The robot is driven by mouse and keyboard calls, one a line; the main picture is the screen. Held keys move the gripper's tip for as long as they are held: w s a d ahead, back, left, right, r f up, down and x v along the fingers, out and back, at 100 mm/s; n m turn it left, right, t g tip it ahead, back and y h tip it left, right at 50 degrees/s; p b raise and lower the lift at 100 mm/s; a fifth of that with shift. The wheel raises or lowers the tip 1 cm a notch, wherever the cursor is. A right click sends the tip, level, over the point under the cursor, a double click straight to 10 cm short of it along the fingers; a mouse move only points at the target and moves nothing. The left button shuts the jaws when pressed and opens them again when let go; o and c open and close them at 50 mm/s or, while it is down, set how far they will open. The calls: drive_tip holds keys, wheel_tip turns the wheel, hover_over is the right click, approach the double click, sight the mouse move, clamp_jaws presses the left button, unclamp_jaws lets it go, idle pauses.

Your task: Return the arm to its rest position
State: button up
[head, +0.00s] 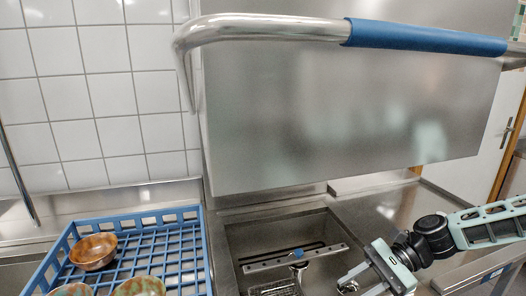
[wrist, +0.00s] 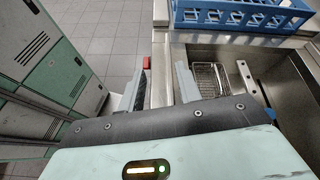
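My gripper (head: 360,282) is at the lower right of the head view, low over the right side of the steel sink basin. My arm (head: 435,235) reaches in from the right edge. In the wrist view the two fingers of my gripper (wrist: 163,82) stand apart, with nothing between them but tiled floor and a steel edge behind. No object is held.
A blue rack (head: 187,254) holds a brown bowl (head: 93,251) and other bowls at lower left. A steel hood (head: 350,110) with a blue-sleeved handle (head: 425,37) hangs above the basin (head: 235,250). Green lockers (wrist: 50,75) stand left in the wrist view, beside open floor.

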drive_tip(key=s+a+f+n+g+h+b, duration=0.1)
drive_tip(key=s+a+f+n+h+b, duration=0.1)
drive_tip(key=s+n+h, duration=0.25)
drive_tip(key=s+a+f+n+g+h+b, duration=0.1)
drive_tip(key=s+a+f+n+h+b, duration=0.1)
drive_tip(key=s+n+h+b, duration=0.25)
drive_tip(key=s+a+r+n+t+h+b, duration=0.1)
drive_tip(key=s+r+n+t+h+b, duration=0.2)
drive_tip(key=s+n, duration=0.7)
wheel_tip(320, 180, up, 3)
drive_tip(key=shift+s+a+r+n+t, duration=0.1)
drive_tip(key=shift+s+a+n+t, duration=0.25)
drive_tip(key=shift+t, duration=0.85)
